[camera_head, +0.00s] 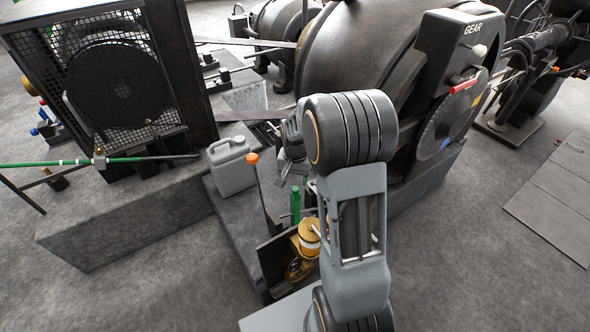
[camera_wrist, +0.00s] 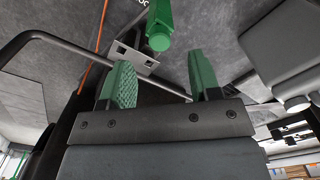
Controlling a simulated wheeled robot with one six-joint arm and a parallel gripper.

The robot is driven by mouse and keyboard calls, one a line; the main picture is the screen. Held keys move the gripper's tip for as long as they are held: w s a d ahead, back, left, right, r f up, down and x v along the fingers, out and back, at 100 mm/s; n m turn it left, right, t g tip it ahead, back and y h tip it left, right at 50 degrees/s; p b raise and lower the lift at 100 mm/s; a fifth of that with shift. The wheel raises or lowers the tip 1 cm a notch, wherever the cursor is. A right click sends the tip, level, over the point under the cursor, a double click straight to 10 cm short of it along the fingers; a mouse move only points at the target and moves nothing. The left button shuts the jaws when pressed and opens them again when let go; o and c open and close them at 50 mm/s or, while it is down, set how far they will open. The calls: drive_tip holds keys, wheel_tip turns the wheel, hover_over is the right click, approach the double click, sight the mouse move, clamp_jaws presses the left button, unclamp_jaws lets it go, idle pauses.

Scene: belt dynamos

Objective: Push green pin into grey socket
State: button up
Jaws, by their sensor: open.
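The green pin (camera_wrist: 159,26) is at the top of the wrist view, its round end facing the camera. In the head view a green upright piece (camera_head: 295,205), apparently the same pin, stands on the machine base beside the brass cup. My gripper (camera_wrist: 162,82) is open and empty, with green finger pads spread apart; the pin is beyond the fingertips and apart from them. A grey metal plate with square holes (camera_wrist: 133,55) lies near the pin; I cannot tell whether it is the grey socket. My arm hides part of the area in the head view.
A grey jerrycan (camera_head: 232,166) and an orange-knobbed lever (camera_head: 253,160) stand left of the pin. A brass cup (camera_head: 309,236) is close in front of it. A bent dark rod (camera_wrist: 75,47) crosses the wrist view. The GEAR box (camera_head: 458,45) is at the right.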

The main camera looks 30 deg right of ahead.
sight(295, 188)
drive_tip(key=shift+f+b, duration=0.75)
drive_tip(key=shift+f, duration=2)
clamp_jaws()
drive_tip(key=shift+r, duration=0.1)
drive_tip(key=shift+r, duration=0.1)
drive_tip(key=shift+r+p, duration=1.95)
drive_tip(key=shift+r, duration=0.15)
drive_tip(key=shift+d, duration=0.1)
